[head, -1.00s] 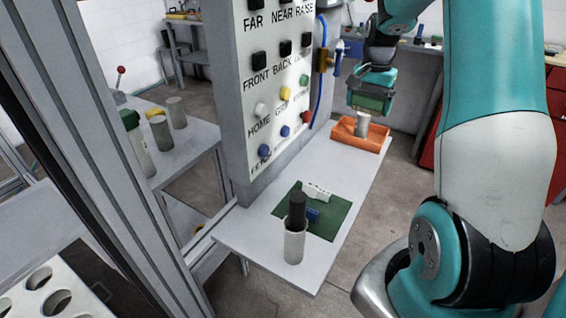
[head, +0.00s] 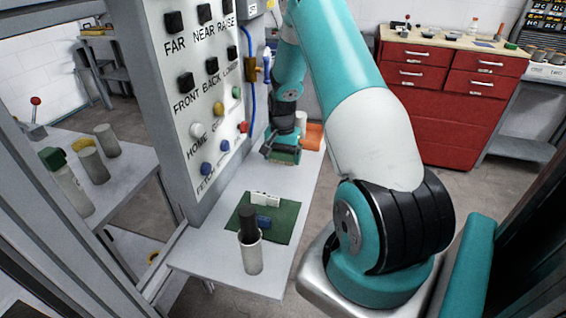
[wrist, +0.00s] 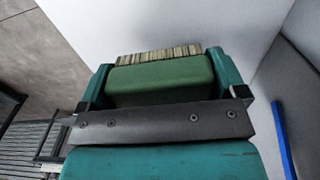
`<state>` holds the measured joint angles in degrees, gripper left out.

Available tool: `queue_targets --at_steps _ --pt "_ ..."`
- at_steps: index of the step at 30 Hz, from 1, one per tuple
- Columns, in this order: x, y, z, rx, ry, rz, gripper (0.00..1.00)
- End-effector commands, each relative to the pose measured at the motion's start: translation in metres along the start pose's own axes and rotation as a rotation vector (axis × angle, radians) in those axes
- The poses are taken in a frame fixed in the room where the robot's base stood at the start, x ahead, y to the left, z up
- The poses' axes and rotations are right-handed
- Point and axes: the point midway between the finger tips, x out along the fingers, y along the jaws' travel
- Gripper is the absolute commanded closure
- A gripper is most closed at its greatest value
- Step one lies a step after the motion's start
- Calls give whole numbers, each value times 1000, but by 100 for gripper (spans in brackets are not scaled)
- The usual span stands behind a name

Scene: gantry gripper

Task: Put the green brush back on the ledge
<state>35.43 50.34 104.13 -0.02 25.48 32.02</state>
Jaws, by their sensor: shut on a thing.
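My gripper (head: 281,151) is shut on the green brush (head: 285,156), low over the far half of the pale grey ledge (head: 212,240). In the wrist view, the brush (wrist: 160,80) is a green block with tan bristles along its far edge, between the two teal fingers. The pale ledge surface (wrist: 165,25) lies beyond the bristles. I cannot tell whether the brush touches the ledge.
A green mat (head: 285,222) on the ledge bears a white piece (head: 266,198) and a blue block (head: 263,221). A cup (head: 252,260) with a dark handle stands nearer. An orange tray (head: 313,137) is behind my gripper. The button panel (head: 200,110) borders the ledge's left.

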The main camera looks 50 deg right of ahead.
Motion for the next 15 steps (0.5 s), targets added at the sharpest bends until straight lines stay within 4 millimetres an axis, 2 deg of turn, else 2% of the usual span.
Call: queue_targets --at_steps 6,15 --pt "30 1 0 1 -3 2 32" --pt "35 1 0 2 -1 0 32"
